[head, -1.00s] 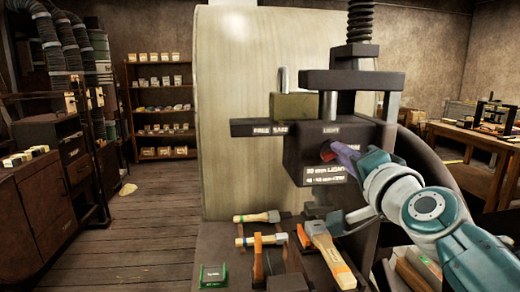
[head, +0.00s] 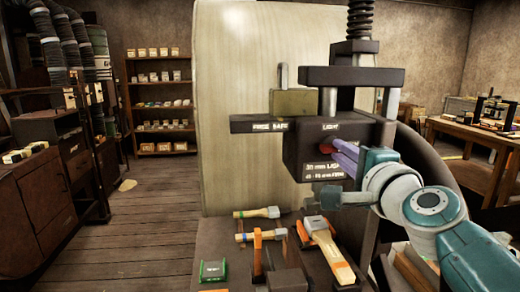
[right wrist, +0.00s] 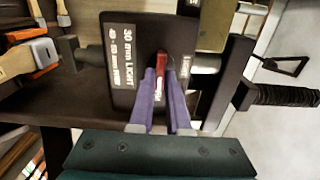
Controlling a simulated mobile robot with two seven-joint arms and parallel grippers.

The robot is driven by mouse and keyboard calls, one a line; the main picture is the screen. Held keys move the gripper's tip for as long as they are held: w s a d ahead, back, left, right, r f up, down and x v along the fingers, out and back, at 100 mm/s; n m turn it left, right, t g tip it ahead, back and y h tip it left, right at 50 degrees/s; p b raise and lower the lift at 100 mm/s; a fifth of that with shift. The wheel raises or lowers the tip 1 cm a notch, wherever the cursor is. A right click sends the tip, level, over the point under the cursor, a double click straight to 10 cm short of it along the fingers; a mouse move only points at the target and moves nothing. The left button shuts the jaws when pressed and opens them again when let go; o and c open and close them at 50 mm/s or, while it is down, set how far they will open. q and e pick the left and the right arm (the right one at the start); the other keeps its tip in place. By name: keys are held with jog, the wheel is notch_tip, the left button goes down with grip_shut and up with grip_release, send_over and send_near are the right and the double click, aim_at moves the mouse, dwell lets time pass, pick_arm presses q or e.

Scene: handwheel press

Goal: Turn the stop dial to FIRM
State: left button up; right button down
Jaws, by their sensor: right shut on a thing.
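The press block (head: 305,148) is dark, with a white LIGHT label near its top edge and a plate (head: 323,171) of 30 mm LIGHT and FIRM lettering below. The small LIGHT label (right wrist: 186,68) is beside the fingers there. The dial's exact setting is unclear. My left gripper is out of view.
Mallets, including an orange-banded one (head: 330,252), lie below the press, near a green holder (head: 213,271). A tall pale panel (head: 240,100) stands behind.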

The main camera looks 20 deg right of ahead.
jog(key=c, duration=0.9)
grip_release()
jog(key=shift+s, duration=0.1)
jog(key=v, duration=0.9)
jog(key=shift+s+a, duration=0.1)
jog(key=shift+s, duration=0.3)
